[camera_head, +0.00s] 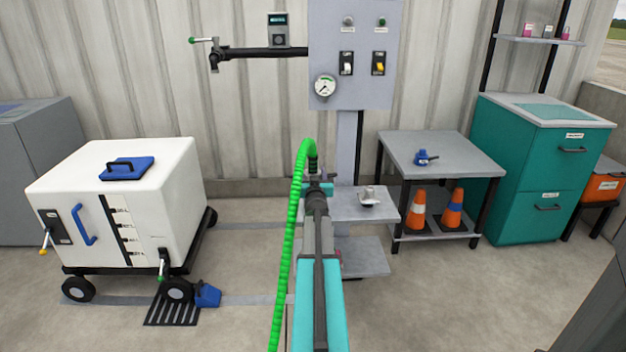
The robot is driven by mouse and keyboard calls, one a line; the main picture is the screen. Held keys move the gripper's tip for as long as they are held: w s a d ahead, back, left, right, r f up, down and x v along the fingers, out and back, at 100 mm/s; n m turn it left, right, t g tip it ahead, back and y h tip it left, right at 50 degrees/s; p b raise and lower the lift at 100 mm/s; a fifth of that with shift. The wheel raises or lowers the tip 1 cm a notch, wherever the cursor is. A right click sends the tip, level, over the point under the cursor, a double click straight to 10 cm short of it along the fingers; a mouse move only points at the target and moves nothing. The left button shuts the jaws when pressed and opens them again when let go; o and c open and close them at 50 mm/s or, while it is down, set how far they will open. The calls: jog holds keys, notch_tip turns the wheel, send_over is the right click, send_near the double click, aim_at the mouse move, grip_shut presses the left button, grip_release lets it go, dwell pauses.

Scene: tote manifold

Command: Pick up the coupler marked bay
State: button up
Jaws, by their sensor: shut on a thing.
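My gripper (316,184) is at the far end of my teal arm, in front of the grey post and over the left part of the low shelf. It is shut on the black coupler (313,164) at the end of a bright green hose (295,212). The hose rises from the bottom of the view, arcs over and comes down into the coupler. The fingers are small and partly hidden by my wrist. No mark on the coupler can be read from here.
The panel (355,40) has switches and a gauge. A white wheeled tank (108,190) stands left. A table (440,146) with a blue fitting (424,157) and cones below stands right.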

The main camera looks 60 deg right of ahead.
aim_at(289, 176)
jog(key=shift+r+p, duration=0.3)
jog(key=shift+r, duration=0.85)
jog(key=shift+w, duration=0.1)
